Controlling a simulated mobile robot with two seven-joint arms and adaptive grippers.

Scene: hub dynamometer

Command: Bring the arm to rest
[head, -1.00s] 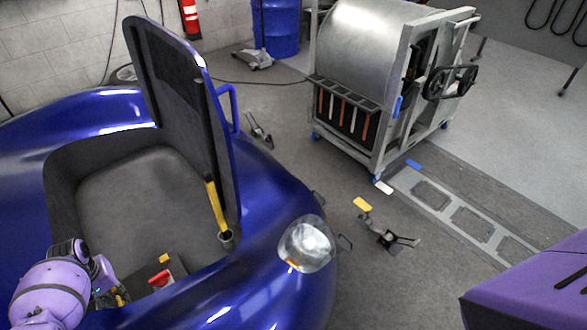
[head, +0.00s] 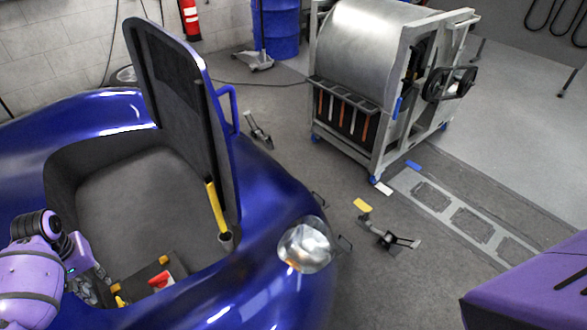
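My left arm is purple with dark joints and comes in at the lower left, over the edge of the blue car body's open bay. My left gripper (head: 92,287) is dark grey and points down and right toward the bay floor. It is beside a dark tray (head: 178,266) with yellow corners, which holds a red item (head: 160,282). The fingertips are small and partly lost against the dark background, so their opening does not show. I see nothing clearly held. My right gripper is out of view.
A dynamometer with a metal drum (head: 372,45) stands at the back. Floor clamps (head: 385,235) and a blue barrel (head: 277,30) stand on the floor.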

